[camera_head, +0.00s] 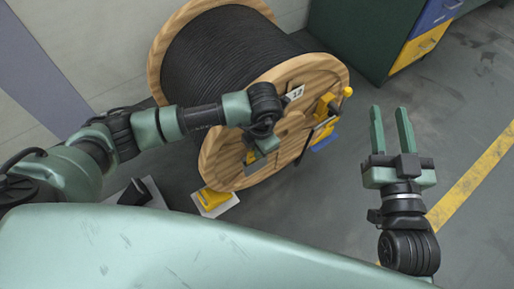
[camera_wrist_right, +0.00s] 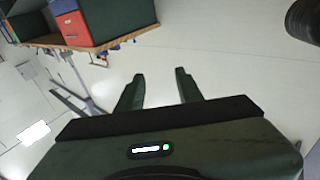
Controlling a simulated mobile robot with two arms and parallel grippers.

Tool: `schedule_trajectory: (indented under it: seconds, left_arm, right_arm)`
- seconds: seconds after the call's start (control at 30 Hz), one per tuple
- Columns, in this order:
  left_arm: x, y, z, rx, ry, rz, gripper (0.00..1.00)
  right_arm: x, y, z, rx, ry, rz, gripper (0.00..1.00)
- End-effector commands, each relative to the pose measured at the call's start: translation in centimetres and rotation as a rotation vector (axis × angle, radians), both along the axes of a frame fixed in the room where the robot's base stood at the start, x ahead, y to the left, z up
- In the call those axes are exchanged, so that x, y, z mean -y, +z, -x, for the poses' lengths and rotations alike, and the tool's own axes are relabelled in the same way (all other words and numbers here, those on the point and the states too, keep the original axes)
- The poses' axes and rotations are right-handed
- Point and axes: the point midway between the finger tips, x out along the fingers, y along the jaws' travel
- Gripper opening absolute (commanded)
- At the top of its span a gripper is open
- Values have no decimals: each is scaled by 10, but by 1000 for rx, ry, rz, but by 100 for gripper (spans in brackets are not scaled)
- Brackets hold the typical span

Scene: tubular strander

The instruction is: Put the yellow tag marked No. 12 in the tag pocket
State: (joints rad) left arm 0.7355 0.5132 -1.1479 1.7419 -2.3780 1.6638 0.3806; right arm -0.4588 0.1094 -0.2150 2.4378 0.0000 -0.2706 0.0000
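A large wooden cable drum (camera_head: 285,75) wound with black cable stands in the middle of the head view. A white plate marked 12 (camera_head: 295,93) shows on its near flange. My left gripper (camera_head: 256,153) is at this flange, pointing down it. A small yellow patch (camera_head: 250,157) shows by its fingers; I cannot tell if it is the tag, or if the fingers are shut on it. Yellow pieces (camera_head: 211,198) lie on a white sheet below the flange; their markings are unreadable. The tag pocket is not clearly visible. My right gripper (camera_head: 390,109) is open and empty, also in the right wrist view (camera_wrist_right: 160,75).
A yellow and blue fitting (camera_head: 326,110) sits at the drum's right side. A dark green cabinet (camera_head: 365,35) with blue and yellow drawers stands behind. A yellow line (camera_head: 475,178) crosses the floor at right. Floor around my right gripper is clear.

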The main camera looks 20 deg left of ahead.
Motion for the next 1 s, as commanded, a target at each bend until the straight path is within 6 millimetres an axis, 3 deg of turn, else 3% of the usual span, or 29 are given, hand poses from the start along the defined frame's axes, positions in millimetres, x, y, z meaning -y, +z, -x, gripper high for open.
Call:
schedule_trajectory:
  seconds: [0.43, 0.5, 0.53, 0.9, 1.0]
  left_arm:
    - [0, -1, 0, 0, 0, 0, 0]
    - [0, -1, 0, 0, 0, 0, 24]
    - [0, -1, 0, 0, 0, 0, 30]
    - [0, 2, 0, 1, 0, 1, 30]
    - [1, 10, 0, 1, -1, 1, 30]
  right_arm:
    - [0, 3, 0, 13, 1, -4, 36]
    - [0, 3, 0, 13, 1, -4, 36]
    - [0, 3, 0, 13, 1, -4, 36]
    - [0, 2, 0, 5, 0, -1, 36]
    - [1, -9, 0, -52, -3, 13, 36]
